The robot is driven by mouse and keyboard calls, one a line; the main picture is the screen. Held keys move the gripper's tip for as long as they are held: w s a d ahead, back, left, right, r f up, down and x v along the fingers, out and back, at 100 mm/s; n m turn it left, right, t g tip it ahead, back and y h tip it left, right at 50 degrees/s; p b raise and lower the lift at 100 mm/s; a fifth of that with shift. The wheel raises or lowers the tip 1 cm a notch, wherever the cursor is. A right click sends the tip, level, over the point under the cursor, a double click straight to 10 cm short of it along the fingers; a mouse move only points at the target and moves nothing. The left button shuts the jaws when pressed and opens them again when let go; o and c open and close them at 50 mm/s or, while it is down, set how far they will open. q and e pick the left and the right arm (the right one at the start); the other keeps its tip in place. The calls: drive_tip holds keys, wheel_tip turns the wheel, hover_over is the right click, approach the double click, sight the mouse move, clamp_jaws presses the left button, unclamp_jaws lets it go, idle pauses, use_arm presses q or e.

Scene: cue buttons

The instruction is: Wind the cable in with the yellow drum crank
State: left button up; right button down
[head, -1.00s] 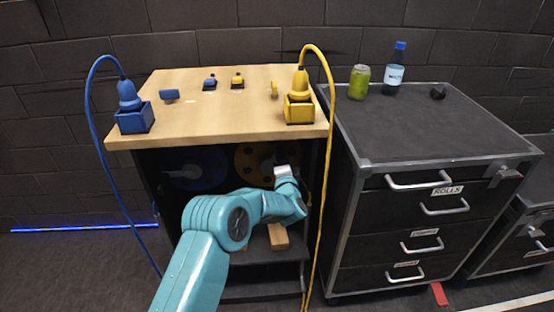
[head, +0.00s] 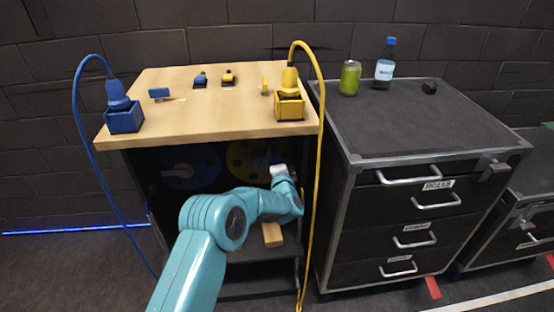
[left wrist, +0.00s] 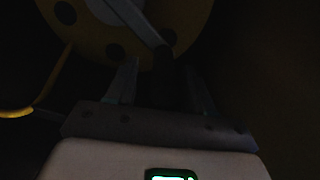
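The yellow drum (head: 238,160) sits in the dark space under the wooden top, partly hidden by my left arm. It also shows in the left wrist view (left wrist: 195,18). Its pale crank arm (left wrist: 136,20) runs down and right to a dark handle, hardly visible. My left gripper (head: 277,163) is at the drum's front right. In the wrist view its two fingers (left wrist: 163,80) stand apart on either side of the dark handle area; contact cannot be seen. The yellow cable (head: 319,130) arches from the yellow plug (head: 289,80) at its yellow box and hangs down the bench's right side. My right gripper is out of view.
A blue drum (head: 205,165) with its own crank is left of the yellow one. The blue cable (head: 78,120) hangs at the left. A wooden block (head: 271,235) lies on the shelf below. A black drawer cabinet (head: 420,135) stands close on the right.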

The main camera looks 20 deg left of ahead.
use_arm(q)
drive_tip(key=shift+s+a, duration=0.1)
drive_tip(key=shift+a, duration=0.05)
drive_tip(key=v, duration=1.6)
drive_tip(key=shift+p, duration=0.4)
drive_tip(key=shift+s, duration=0.1)
